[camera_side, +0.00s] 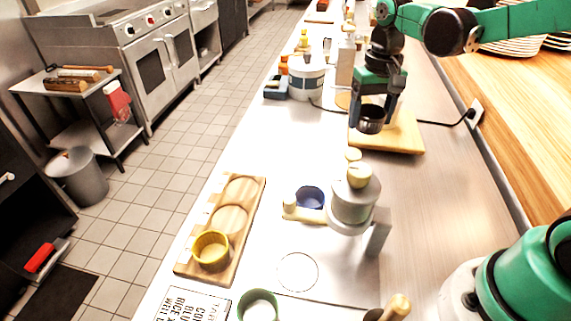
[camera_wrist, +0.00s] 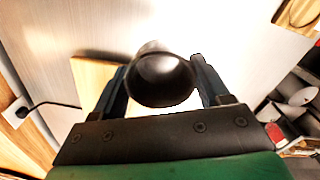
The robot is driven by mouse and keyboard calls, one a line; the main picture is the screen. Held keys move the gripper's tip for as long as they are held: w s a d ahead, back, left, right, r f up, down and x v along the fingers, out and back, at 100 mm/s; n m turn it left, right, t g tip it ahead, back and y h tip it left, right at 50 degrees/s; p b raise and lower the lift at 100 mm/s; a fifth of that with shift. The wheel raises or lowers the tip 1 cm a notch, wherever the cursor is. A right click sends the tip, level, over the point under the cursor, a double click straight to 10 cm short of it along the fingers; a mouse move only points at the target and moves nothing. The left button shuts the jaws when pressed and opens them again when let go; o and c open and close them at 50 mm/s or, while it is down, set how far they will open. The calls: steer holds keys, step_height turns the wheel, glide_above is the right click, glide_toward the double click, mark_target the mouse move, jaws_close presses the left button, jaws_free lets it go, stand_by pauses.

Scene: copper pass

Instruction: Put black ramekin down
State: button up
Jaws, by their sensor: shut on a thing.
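The black ramekin (camera_side: 371,119) is a small dark round cup between the fingers of my gripper (camera_side: 369,116) in the side view. It is held above or at the wooden cutting board (camera_side: 409,143); I cannot tell whether it touches the board. In the wrist view the black ramekin (camera_wrist: 163,78) sits between the two fingers of my gripper (camera_wrist: 162,75), its dark bowl showing. The cutting board (camera_wrist: 92,76) shows partly behind the left finger there.
A wooden tray (camera_side: 256,190) with round recesses holds a yellow ramekin (camera_side: 211,250). A blue ramekin (camera_side: 310,198) stands beside a grey dispenser (camera_side: 355,200). A green cup (camera_side: 258,306) is at the front. A white tub (camera_side: 306,76) stands left of my gripper. The counter's right middle is clear.

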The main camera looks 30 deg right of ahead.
mark_target(381, 125)
step_height(381, 125, down, 11)
steer(key=shift+f, duration=0.1)
stand_by(0.4)
steer(key=shift+f, duration=0.15)
steer(key=o, duration=1.3)
step_height(381, 125, up, 12)
steer(key=shift+f, duration=0.25)
steer(key=shift+s+r, duration=0.1)
steer(key=shift+r, duration=0.35)
steer(key=s+a+r+n+t, duration=0.1)
steer(key=s+a+n+t, duration=0.3)
steer(key=s+a+t, duration=0.1)
steer(key=shift+s+t, duration=0.45)
steer(key=shift+t, duration=0.65)
